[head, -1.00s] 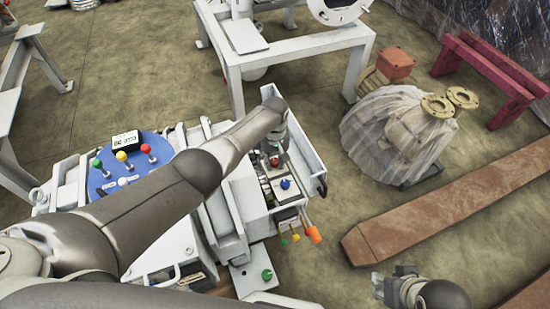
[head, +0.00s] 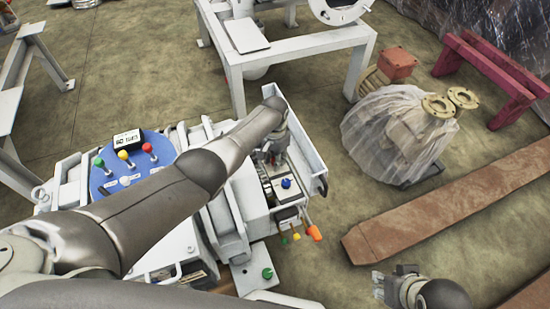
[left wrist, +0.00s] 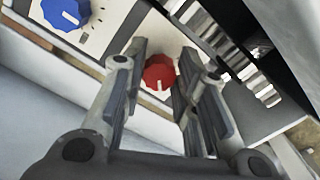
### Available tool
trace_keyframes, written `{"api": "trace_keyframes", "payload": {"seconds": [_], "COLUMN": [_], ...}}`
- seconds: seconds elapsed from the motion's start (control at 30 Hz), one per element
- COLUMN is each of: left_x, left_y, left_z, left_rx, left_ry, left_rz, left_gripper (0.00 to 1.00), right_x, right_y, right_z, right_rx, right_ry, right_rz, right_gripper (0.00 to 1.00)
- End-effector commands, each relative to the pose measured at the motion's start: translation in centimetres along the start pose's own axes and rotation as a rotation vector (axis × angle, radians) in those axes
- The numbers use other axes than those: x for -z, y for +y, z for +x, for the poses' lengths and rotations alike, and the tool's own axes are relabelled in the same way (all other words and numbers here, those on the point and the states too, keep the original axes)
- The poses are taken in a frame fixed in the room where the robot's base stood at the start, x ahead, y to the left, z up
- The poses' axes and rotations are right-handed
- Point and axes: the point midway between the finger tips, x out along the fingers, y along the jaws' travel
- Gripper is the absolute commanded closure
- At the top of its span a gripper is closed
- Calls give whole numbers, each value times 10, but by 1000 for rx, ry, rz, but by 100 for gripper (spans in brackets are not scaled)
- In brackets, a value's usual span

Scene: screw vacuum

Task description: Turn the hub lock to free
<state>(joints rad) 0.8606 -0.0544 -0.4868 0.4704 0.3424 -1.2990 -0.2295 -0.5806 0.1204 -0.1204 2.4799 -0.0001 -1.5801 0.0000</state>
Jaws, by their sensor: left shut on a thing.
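A red knob (left wrist: 159,72) with a white pointer mark sits on a light panel in the left wrist view. The two fingers of my left gripper (left wrist: 160,85) stand on either side of it, shut on it. In the head view my left gripper (head: 272,154) points down into the white open-topped housing and largely hides the red knob. A blue knob (left wrist: 66,12) with a white pointer is beside it on the panel; it also shows in the head view (head: 286,183). Which knob is the hub lock cannot be read. My right gripper (head: 379,284) is low at right, away from the panel.
The housing's raised white side wall (head: 305,145) is close to the left gripper. A blue disc (head: 108,182) with coloured levers is at left. Small levers with an orange tip (head: 314,233) stick out in front. A wrapped bundle (head: 395,135) and rusty beam (head: 420,215) lie on the floor.

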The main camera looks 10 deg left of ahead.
Motion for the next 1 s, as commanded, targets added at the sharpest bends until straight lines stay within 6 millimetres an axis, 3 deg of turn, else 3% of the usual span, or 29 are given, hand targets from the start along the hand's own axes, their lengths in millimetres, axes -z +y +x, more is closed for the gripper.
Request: {"api": "trace_keyframes", "payload": {"seconds": [0.3, 0.83, 0.87, 1.0], "left_x": [0, 1, 1, 1], "left_y": [0, 0, 0, 0], "left_z": [0, -1, -1, -1], "left_rx": [-1, 1, 1, 1], "left_ry": [1, 2, 2, 2], "left_rz": [119, 143, 143, 142], "left_gripper": [96, 96, 71, 53], "right_x": [0, 0, 0, 0], "right_y": [0, 0, 0, 0], "right_z": [0, 0, 0, 0], "right_rx": [0, 0, 0, 0], "right_ry": [0, 0, 0, 0], "right_rz": [0, 0, 0, 0], "right_gripper": [68, 68, 68, 68]}}
